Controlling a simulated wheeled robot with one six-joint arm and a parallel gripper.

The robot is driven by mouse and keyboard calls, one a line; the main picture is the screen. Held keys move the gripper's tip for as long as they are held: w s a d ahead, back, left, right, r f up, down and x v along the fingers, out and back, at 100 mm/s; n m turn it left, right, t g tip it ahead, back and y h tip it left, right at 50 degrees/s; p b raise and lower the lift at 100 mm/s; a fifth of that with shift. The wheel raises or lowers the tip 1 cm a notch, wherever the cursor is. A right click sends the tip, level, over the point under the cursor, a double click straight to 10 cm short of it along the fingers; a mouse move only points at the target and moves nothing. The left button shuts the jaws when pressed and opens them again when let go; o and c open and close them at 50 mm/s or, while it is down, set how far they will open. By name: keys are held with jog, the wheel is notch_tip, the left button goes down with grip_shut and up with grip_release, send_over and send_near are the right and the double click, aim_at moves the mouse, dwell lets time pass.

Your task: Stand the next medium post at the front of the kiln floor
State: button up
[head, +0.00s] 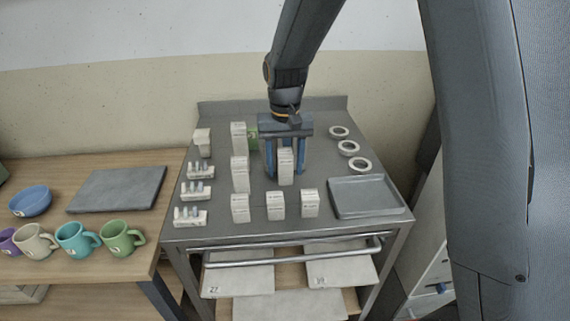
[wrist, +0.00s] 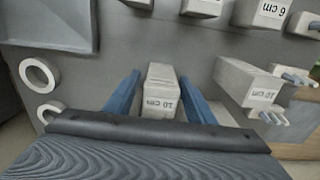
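A pale post marked 10 cm (wrist: 161,90) stands upright on the grey cart top; it also shows in the head view (head: 286,168). My gripper (head: 286,168) is lowered over it, one blue finger on each side. In the wrist view my gripper (wrist: 159,98) is open, with a gap between each finger and the post. Another post marked 10 cm (wrist: 248,83) stands beside it, in the column to the left in the head view (head: 240,174). The kiln is not recognizable in either view.
Short posts stand in the front row, one marked 6 cm (wrist: 268,10). A taller post (head: 238,137) stands behind. Small cone holders (head: 192,217) line the left side. White rings (head: 348,148) and an empty grey tray (head: 366,197) are at right. Mugs (head: 122,238) stand on the left table.

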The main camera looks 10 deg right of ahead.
aim_at(285, 151)
notch_tip(285, 151, up, 11)
jog(key=b, duration=0.2)
jog(key=shift+r+b, duration=0.15)
jog(key=shift+b, duration=0.25)
jog(key=shift+o, duration=0.4)
jog(key=shift+r, duration=0.5)
jog(key=n, duration=0.2)
jog(key=r+n+p, duration=0.1)
jog(key=n, duration=0.3)
jog(key=r+n, duration=0.1)
jog(key=n, duration=0.1)
jog(key=shift+p, duration=0.4)
notch_tip(285, 151, down, 10)
jog(key=n+p, duration=0.2)
jog(key=n, duration=0.3)
jog(key=n+p, duration=0.3)
jog(key=n, duration=0.2)
jog(key=shift+w+f+p, duration=0.1)
jog(key=shift+f+p, duration=0.1)
jog(key=shift+p, duration=0.1)
